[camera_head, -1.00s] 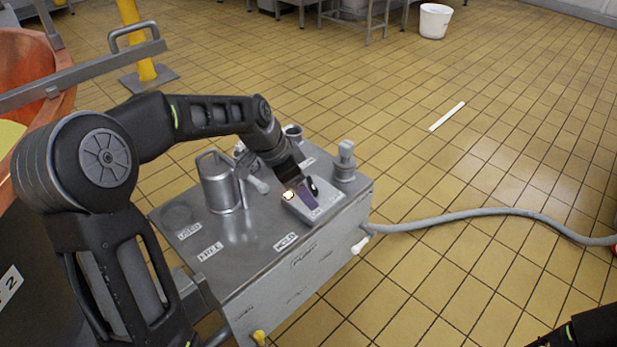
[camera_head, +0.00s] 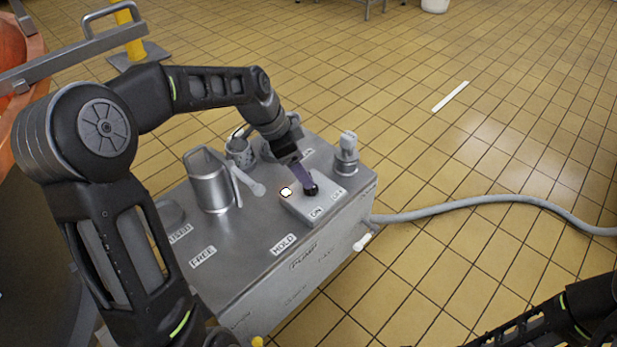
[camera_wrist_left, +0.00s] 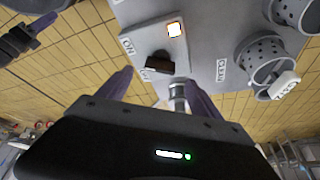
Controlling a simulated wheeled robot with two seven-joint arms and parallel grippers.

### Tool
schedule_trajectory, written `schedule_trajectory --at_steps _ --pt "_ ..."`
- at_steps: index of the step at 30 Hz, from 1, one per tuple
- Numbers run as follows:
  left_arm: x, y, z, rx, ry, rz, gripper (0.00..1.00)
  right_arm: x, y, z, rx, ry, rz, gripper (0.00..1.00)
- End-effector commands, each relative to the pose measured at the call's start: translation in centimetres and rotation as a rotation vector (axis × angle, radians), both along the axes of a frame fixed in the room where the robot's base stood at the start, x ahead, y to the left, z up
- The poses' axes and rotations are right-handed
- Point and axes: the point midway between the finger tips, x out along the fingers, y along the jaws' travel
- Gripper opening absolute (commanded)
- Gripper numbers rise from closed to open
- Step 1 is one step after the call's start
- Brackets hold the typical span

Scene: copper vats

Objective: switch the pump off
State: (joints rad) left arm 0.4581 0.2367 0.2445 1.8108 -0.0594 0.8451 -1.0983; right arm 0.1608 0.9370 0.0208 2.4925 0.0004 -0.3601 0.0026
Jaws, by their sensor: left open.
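The pump's switch box (camera_head: 318,206) sits on top of the grey metal pump housing (camera_head: 245,265). It bears a dark knob (camera_head: 311,190), ON and OFF labels and a lit pale lamp (camera_head: 286,191). In the left wrist view the dark knob (camera_wrist_left: 160,62) and lit lamp (camera_wrist_left: 174,29) show clearly. The knob lies ahead of and between my left gripper's (camera_wrist_left: 160,88) parted fingers, with nothing gripped. In the head view my left gripper (camera_head: 304,176) is right by the knob; contact cannot be told. A dark part with a purple finger, seemingly my right gripper (camera_wrist_left: 40,28), shows at upper left.
A metal jug (camera_head: 210,182) and a perforated cup (camera_head: 239,152) stand left of the switch box. A grey fitting (camera_head: 347,155) stands behind it on the right. A grey hose (camera_head: 480,208) runs right across the tiled floor. The floor farther right is mostly clear.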

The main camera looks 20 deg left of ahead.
Motion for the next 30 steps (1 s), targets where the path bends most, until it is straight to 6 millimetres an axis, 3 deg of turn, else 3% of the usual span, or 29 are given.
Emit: schedule_trajectory --at_steps 3,9,20,30 --pt "0.5 -0.7 -2.2 -0.002 0.002 -0.001 0.75 0.2 -0.2 -0.8 -0.003 -0.003 -0.005 0.33" --pt "1.1 -1.4 -4.4 -0.001 0.001 -0.001 0.75 0.4 -0.4 -1.4 -0.006 -0.006 -0.009 0.33" --pt "1.3 -1.6 -4.9 -0.001 0.0 0.001 0.75 0.4 -0.4 -1.5 -0.006 -0.007 -0.01 0.33" --pt "1.3 -1.5 -4.9 -0.001 0.0 0.001 0.48 0.4 -0.4 -1.4 -0.006 -0.006 -0.009 0.33"
